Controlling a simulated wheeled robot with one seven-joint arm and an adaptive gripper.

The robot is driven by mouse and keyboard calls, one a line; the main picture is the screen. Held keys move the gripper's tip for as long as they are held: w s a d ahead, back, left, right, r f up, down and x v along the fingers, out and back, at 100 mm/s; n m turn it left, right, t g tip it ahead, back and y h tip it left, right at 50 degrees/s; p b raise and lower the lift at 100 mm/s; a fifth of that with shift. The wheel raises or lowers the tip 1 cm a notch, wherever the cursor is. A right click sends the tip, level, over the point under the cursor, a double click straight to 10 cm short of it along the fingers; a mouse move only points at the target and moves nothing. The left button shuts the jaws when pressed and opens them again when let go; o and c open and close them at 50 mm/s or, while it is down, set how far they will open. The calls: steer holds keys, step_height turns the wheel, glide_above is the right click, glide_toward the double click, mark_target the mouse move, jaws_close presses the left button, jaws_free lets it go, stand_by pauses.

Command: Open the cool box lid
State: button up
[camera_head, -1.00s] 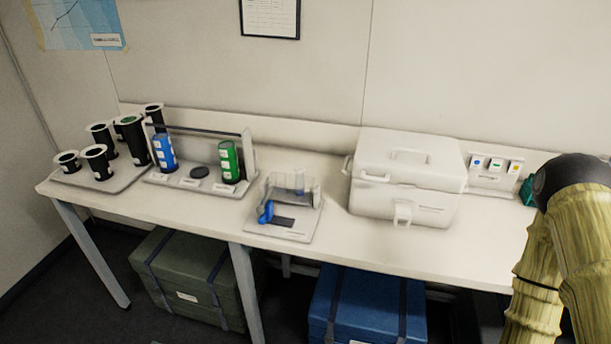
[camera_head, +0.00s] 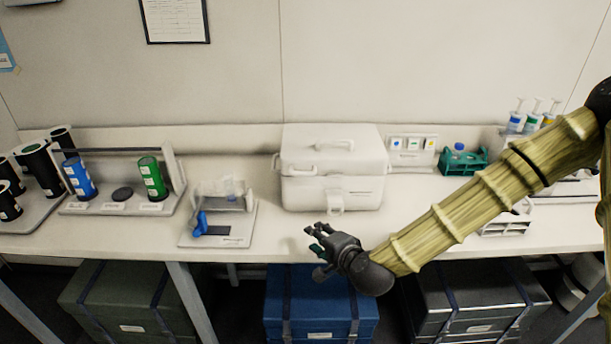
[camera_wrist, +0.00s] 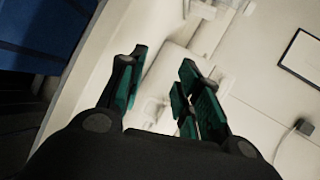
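The white cool box (camera_head: 330,190) stands at the back of the bench, its lid (camera_head: 332,150) shut. The lid has a handle on top (camera_head: 334,145), and a latch (camera_head: 335,201) sits on the front face. My gripper (camera_head: 314,234) is in front of the box and slightly below it in the picture, near the bench's front edge, apart from the box. In the wrist view my gripper (camera_wrist: 160,88) has its green-padded fingers spread with nothing between them. A white shape behind the fingers there may be the box, but it is tilted and partly hidden.
A small device with a blue part (camera_head: 218,222) stands left of the box. Racks with blue and green canisters (camera_head: 152,178) are further left. A green rack (camera_head: 463,160) and syringes stand right. Blue (camera_head: 320,300) and dark cases sit below the bench (camera_head: 270,238).

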mark_target(305, 174)
steer(key=w+r+m+t, duration=0.3)
steer(key=w+r, duration=0.2)
steer(key=r, duration=0.6)
steer(key=p+x, duration=0.1)
steer(key=x, duration=0.2)
steer(key=p+x, duration=0.1)
steer(key=x, duration=0.3)
steer(key=p+x, duration=0.2)
steer(key=x, duration=0.1)
steer(key=shift+w+d, duration=0.2)
steer(key=shift+w, duration=0.2)
jaws_close()
